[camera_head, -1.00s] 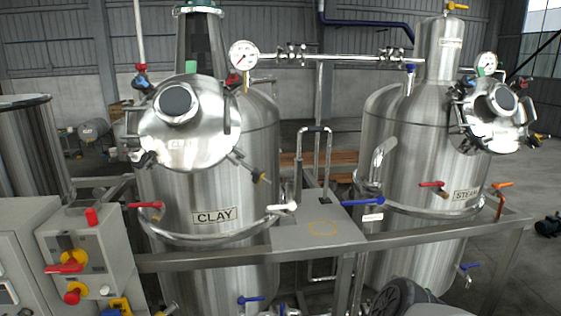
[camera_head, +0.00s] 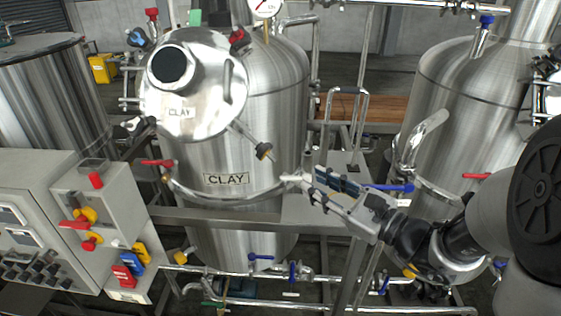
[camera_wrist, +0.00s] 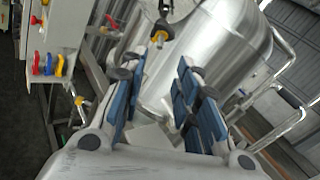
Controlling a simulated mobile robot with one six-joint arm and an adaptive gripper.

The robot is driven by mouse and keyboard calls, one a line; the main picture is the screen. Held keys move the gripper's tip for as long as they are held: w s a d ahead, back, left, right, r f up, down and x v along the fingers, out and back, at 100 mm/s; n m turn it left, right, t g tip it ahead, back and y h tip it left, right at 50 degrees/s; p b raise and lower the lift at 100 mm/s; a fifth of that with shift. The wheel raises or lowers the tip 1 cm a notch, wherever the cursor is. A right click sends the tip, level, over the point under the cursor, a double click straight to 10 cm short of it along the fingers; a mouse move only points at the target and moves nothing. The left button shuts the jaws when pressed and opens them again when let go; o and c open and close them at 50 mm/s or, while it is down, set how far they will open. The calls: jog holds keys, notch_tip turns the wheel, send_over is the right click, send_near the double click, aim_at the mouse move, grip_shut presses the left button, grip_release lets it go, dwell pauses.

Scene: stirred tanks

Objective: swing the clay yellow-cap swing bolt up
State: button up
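The clay tank (camera_head: 285,110) carries a round manway lid with a CLAY label. The yellow-cap swing bolt (camera_head: 263,151) hangs from the lid's lower right edge, slanting down and right, with a dark knob and yellowish cap at its end. In the wrist view its yellow and black end (camera_wrist: 161,40) is ahead, beyond the fingertips. My gripper (camera_head: 316,187) is to the lower right of the bolt, apart from it. In the wrist view my gripper (camera_wrist: 160,80) has its blue-padded fingers spread with nothing between them.
A blue-handled valve (camera_head: 390,187) and the steel frame (camera_head: 240,217) are near the arm. A control box (camera_head: 100,210) stands left. Red-capped and blue-capped bolts ring the lid.

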aim_at(276, 160)
jog(key=x, duration=1.2)
jog(key=shift+w+b, duration=0.15)
jog(key=shift+b, duration=0.25)
grip_shut()
